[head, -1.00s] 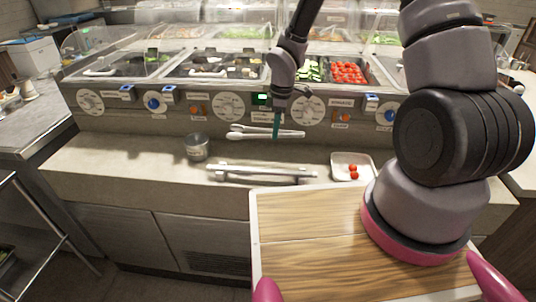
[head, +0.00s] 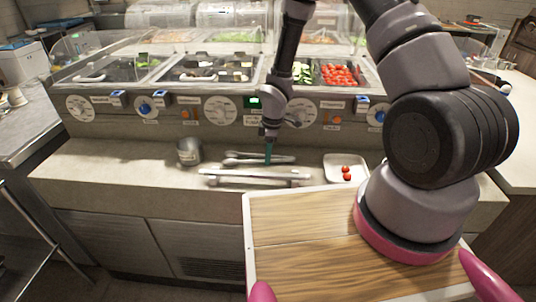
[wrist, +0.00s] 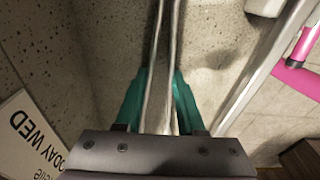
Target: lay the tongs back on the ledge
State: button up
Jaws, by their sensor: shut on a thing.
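The silver tongs (head: 240,160) lie level, low at the ledge (head: 105,185), behind the steel bar in the head view. Whether they touch the ledge I cannot tell. My gripper (head: 268,155) points down with its teal fingers shut on the tongs. In the wrist view the two thin arms of the tongs (wrist: 175,50) run up between the teal fingers of my gripper (wrist: 160,100), over the speckled stone of the ledge (wrist: 105,50).
A steel bar (head: 225,178) runs along the front of the ledge. A metal canister (head: 188,153) stands to the left, and a white dish (head: 335,177) with small tomatoes (head: 346,173) to the right. Behind are the knobs and food wells. A wooden board (head: 300,230) is in front.

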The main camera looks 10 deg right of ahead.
jog(key=o, duration=0.6)
jog(key=s+d+r+m+t, duration=0.1)
jog(key=d+r+m, duration=0.25)
jog(key=r, duration=0.75)
jog(key=s+d+r+m+t+h, duration=0.1)
jog(key=d+r+m, duration=0.25)
jog(key=r, duration=0.75)
jog(key=s+d+r+m+t, duration=0.15)
jog(key=d+r, duration=0.25)
jog(key=r, duration=0.7)
jog(key=s+d+r+m+t, duration=0.1)
jog(key=s+r+m, duration=0.3)
jog(key=s+r, duration=0.1)
jog(key=s+d+r+m+t+y, duration=0.1)
jog(key=s+d+r+m, duration=0.1)
jog(key=s+r+m, duration=0.2)
jog(key=s+d+r+m+t, duration=0.1)
jog(key=s+r+m, duration=0.3)
jog(key=s+r, duration=0.2)
jog(key=shift+s+d+r+t+y, duration=0.1)
jog(key=shift+d+r+t+y, duration=0.15)
jog(key=shift+r+y, duration=0.2)
